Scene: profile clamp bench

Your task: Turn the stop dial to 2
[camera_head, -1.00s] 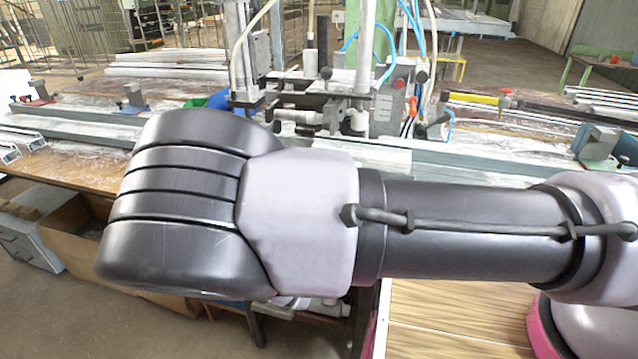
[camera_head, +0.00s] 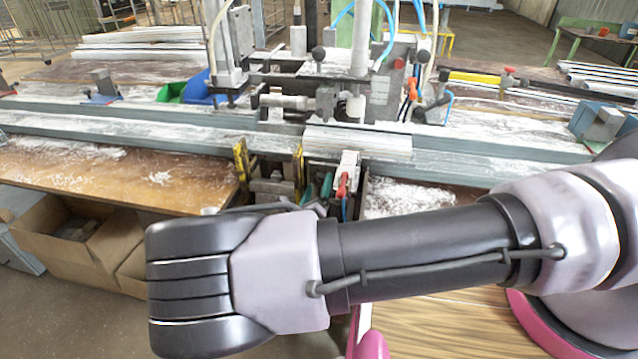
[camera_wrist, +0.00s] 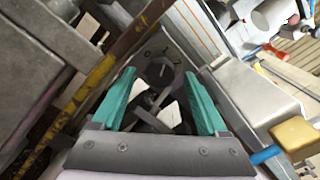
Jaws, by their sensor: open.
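The stop dial (camera_wrist: 159,72) is a dark round knob in the wrist view, with the marks 0, 1 and 2 on the plate around its far side. A pale line shows on the knob, but I cannot tell for sure which number it points to. My gripper (camera_wrist: 161,76) is open, with one teal finger on each side of the dial and a gap on both sides. Nothing is held. In the head view, only small teal parts of my gripper (camera_head: 318,190) show at the bench front, and I cannot make out the dial there.
A yellow-edged metal bracket (camera_wrist: 95,85) is close on the left in the wrist view. A grey block (camera_wrist: 250,85) is close on the right. In the head view, a long metal rail (camera_head: 120,130) crosses the bench, with the clamp machine (camera_head: 340,85) behind it.

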